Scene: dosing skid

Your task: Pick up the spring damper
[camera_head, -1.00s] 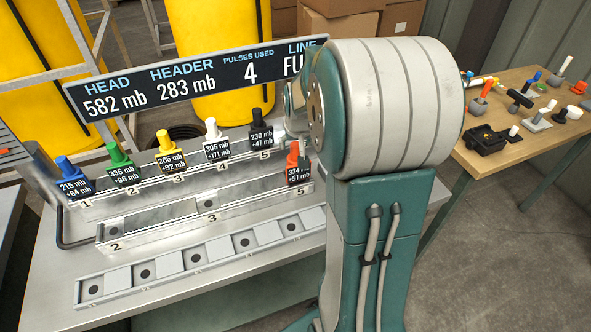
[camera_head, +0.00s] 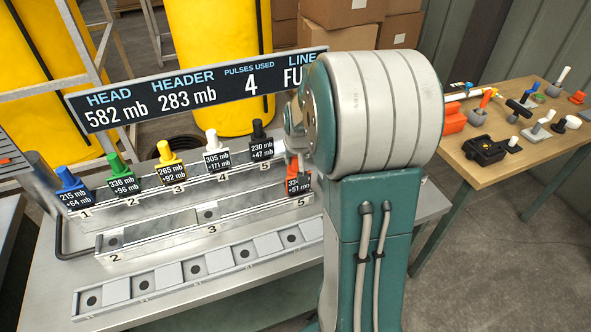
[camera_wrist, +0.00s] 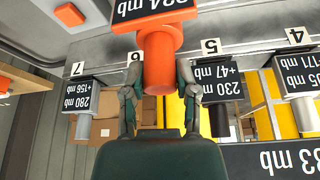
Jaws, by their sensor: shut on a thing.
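No part is marked by name as the spring damper. My gripper (camera_wrist: 158,88) is shut on an orange cylindrical piece (camera_wrist: 160,65) with a black label reading 334 mb, in the upper middle of the wrist view. The fingers are on both sides of its stem. In the head view the orange piece (camera_head: 293,166) shows at the right end of the front numbered rail, by number 5, partly hidden by my gripper and arm. I cannot tell whether it is seated or lifted clear.
Blue (camera_head: 65,175), green (camera_head: 117,162), yellow (camera_head: 165,151), white (camera_head: 212,140) and black (camera_head: 258,129) labelled pieces stand on the back rail. Below lies a strip of empty sockets (camera_head: 193,269). A display board (camera_head: 200,88) stands behind. A wooden table (camera_head: 515,165) holds loose parts.

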